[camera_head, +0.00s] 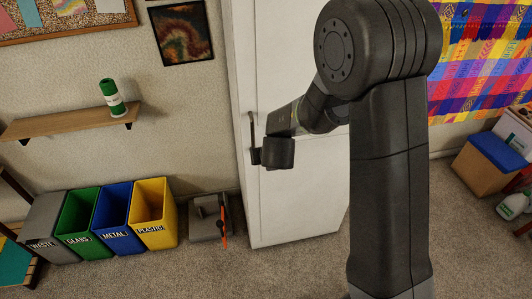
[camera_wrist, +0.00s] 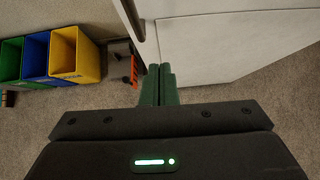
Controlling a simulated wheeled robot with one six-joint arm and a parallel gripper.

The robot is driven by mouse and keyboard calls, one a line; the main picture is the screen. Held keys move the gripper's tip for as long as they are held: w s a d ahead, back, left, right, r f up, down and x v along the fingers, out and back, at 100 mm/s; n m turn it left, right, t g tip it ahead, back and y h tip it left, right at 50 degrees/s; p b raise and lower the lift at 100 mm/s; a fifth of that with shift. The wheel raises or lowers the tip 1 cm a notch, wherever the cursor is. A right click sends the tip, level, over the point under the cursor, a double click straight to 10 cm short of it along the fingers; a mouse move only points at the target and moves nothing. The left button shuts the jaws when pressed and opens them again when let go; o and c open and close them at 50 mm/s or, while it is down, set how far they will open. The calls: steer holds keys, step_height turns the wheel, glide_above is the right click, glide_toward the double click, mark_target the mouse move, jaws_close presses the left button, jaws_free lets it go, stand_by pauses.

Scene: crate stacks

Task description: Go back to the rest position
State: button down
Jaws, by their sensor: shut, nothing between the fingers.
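My gripper (camera_head: 256,156) is in front of the tall white cabinet (camera_head: 300,205), near its left edge and just below the dark door handle (camera_head: 252,130) in the head view. I cannot tell whether it touches the handle. In the wrist view my gripper (camera_wrist: 159,68) has its two green fingers side by side, shut and empty. They point toward the lower part of the white cabinet (camera_wrist: 220,45). My dark arm covers part of the cabinet in the head view.
Waste, glass, metal and plastic bins (camera_head: 153,222) stand left of the cabinet, with a grey box (camera_head: 203,228) between. A wall shelf (camera_head: 70,122) holds a green-and-white roll (camera_head: 112,98). Boxes (camera_head: 485,165) and a white bottle (camera_head: 514,206) stand at right. Carpet in front is clear.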

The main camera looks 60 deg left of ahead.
steer(key=shift+s+d+r, duration=0.1)
steer(key=shift+d+r, duration=0.05)
